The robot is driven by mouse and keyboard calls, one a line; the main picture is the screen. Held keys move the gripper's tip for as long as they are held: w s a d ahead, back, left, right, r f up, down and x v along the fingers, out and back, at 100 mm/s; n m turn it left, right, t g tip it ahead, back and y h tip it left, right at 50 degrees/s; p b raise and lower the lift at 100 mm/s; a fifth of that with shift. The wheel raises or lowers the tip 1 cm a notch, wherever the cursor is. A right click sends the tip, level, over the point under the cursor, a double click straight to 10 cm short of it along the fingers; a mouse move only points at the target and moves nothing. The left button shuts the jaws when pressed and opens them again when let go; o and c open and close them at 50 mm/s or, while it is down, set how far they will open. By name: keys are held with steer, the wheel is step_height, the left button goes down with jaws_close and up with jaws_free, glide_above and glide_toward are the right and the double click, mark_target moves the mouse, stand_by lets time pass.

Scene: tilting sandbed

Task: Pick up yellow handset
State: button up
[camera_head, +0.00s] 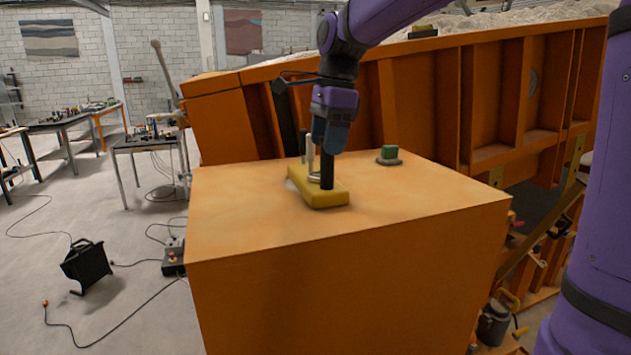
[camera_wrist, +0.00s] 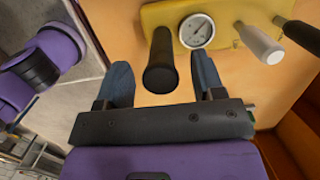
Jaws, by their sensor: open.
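The yellow handset (camera_head: 318,188) is a long yellow box lying on top of the orange block. Upright black and pale levers rise from it. In the wrist view its yellow face (camera_wrist: 228,14) shows a round white gauge (camera_wrist: 196,31), a black post (camera_wrist: 161,62), a pale lever (camera_wrist: 259,43) and a second black lever (camera_wrist: 301,36). My gripper (camera_head: 331,146) points down above the handset, at the top of the black post. In the wrist view my gripper (camera_wrist: 160,68) is open, with the post between its two fingers and visible space on both sides.
The orange block's top (camera_head: 420,190) is mostly bare. A small green piece on a dark base (camera_head: 389,155) sits at its back. The ribbed orange sandbed wall (camera_head: 430,90) stands close behind. Cluttered workbenches (camera_head: 150,140) and floor cables lie to the left.

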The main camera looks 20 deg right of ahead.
steer(key=shift+a+f, duration=0.1)
steer(key=shift+f, duration=1.5)
jaws_close()
steer(key=shift+r, duration=0.1)
